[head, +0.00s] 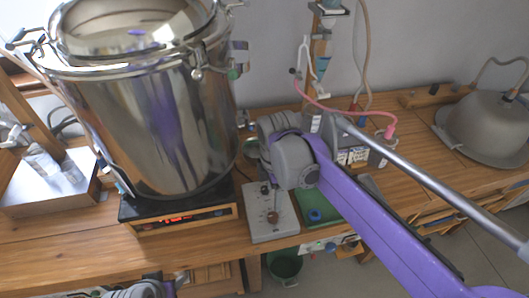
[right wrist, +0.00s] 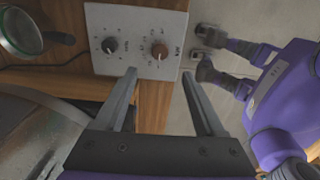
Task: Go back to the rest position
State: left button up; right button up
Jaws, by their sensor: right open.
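My right gripper (right wrist: 160,73) is open in the right wrist view, with nothing between its two fingers. Its fingertips show just below a pale control box (right wrist: 137,38) with two knobs; I cannot tell the exact gap. In the head view my right arm comes in from the lower right, and its grey wrist part is above and behind the same box (head: 262,228). The fingers are not clear there. Only a grey and purple piece of my left arm shows at the bottom edge of the head view, with no fingers visible.
A large steel pot (head: 165,120) stands on a hot plate (head: 180,218) with a lit red display, left of the box. A metal dome (head: 487,125) stands far right. A green bin (head: 285,268) is below the bench.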

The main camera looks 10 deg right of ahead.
jog(key=s+d+f+m+t+p, duration=0.1)
jog(key=s+d+m+t+p, duration=0.1)
jog(key=s+m, duration=0.5)
jog(key=s+d+f+m+t+p, duration=0.1)
jog(key=s+d+m+t+p, duration=0.1)
jog(key=s+m, duration=0.5)
jog(key=d+m+t, duration=0.1)
jog(key=d+m, duration=0.1)
jog(key=m, duration=0.2)
jog(key=shift+s+d+m, duration=0.3)
jog(key=shift+s, duration=0.05)
dwell(0.9)
